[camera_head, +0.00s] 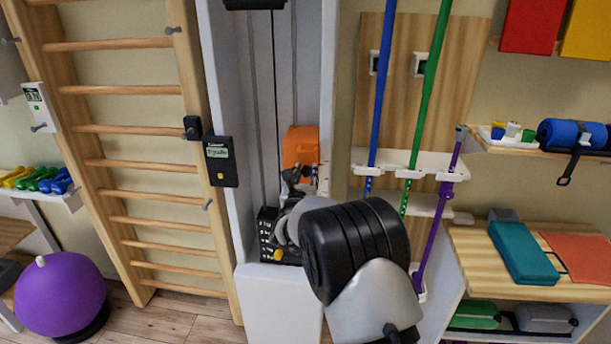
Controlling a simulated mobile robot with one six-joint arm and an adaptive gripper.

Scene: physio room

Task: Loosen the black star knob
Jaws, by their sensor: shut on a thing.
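My gripper (299,176) is small in the head view, at the lower edge of the orange carriage (300,144) on the tall grey-white pulley column. It is shut on the black star knob at the front of the carriage. The dark fingers and the dark knob merge there, so the knob's outline and turn angle cannot be made out. My own arm, with a large black joint and pale links, rises from the bottom and covers the column's lower right part.
A black weight stack with a yellow pin (278,255) sits below the carriage. A black display box (220,161) is on the column's left side. Wooden wall bars (135,165) stand left. Blue, green and purple poles (440,210) hang right, beside a wooden shelf (475,258).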

